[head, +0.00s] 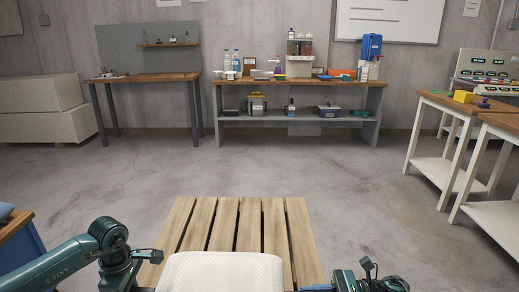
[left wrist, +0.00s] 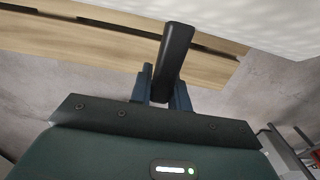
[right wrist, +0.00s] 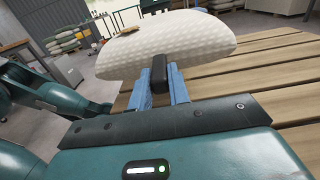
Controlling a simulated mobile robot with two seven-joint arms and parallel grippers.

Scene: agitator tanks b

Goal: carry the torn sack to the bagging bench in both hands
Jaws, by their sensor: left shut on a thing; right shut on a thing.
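The torn sack (head: 222,272) is white and woven, at the bottom centre of the head view in front of the slatted wooden pallet (head: 222,222). Its near part is cut off by the frame. In the right wrist view the sack (right wrist: 205,50) is plump, with a small tan patch on top. My left gripper (left wrist: 167,75) is shut on a dark grip at the sack's left side. My right gripper (right wrist: 160,78) is shut on a similar dark grip at its right side. Whether the sack touches the pallet is unclear. Which bench is the bagging bench I cannot tell.
A long bench (head: 300,82) with bottles and a blue device stands at the back wall. A wooden-topped table (head: 150,78) is left of it, and white-legged tables (head: 455,108) stand at right. Pale blocks (head: 45,108) are far left. The floor (head: 290,165) beyond the pallet is clear.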

